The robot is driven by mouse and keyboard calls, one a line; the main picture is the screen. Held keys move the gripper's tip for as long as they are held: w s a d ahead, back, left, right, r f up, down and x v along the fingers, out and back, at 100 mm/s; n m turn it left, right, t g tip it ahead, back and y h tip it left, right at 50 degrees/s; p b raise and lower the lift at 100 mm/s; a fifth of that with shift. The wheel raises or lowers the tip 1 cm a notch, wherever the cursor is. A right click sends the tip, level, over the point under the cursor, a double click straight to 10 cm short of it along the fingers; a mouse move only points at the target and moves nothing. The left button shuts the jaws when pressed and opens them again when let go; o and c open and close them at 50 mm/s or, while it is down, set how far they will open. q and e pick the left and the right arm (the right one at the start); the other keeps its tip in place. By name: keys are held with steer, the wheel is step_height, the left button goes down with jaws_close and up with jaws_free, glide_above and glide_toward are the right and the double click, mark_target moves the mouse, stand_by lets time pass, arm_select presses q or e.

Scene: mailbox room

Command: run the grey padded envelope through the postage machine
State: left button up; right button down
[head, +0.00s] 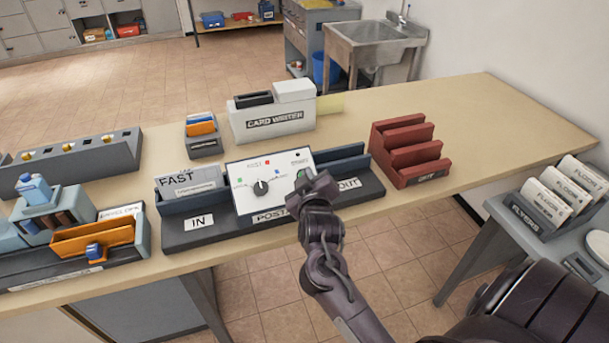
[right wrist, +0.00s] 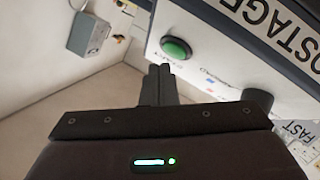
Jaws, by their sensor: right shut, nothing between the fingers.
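The postage machine (head: 245,205) stands at the table's front edge, with an IN tray on the left, a white dial panel in the middle and an OUT tray on the right. A pale grey envelope marked FAST (head: 188,180) stands in the IN side; its lower part is hidden by the blue wall. My right gripper (head: 311,184) is shut and empty at the panel's right side. In the right wrist view its fingers (right wrist: 161,82) point at a round green button (right wrist: 176,48), close to it; I cannot tell whether they touch. My left gripper is not in view.
The card writer (head: 273,118) stands behind the machine and a red stepped OUT rack (head: 408,150) to its right. The table's right end (head: 500,130) is clear.

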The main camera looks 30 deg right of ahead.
steer(key=shift+w+f, duration=0.1)
stand_by(0.6)
steer(key=shift+w+f, duration=0.15)
steer(key=shift+f, duration=0.1)
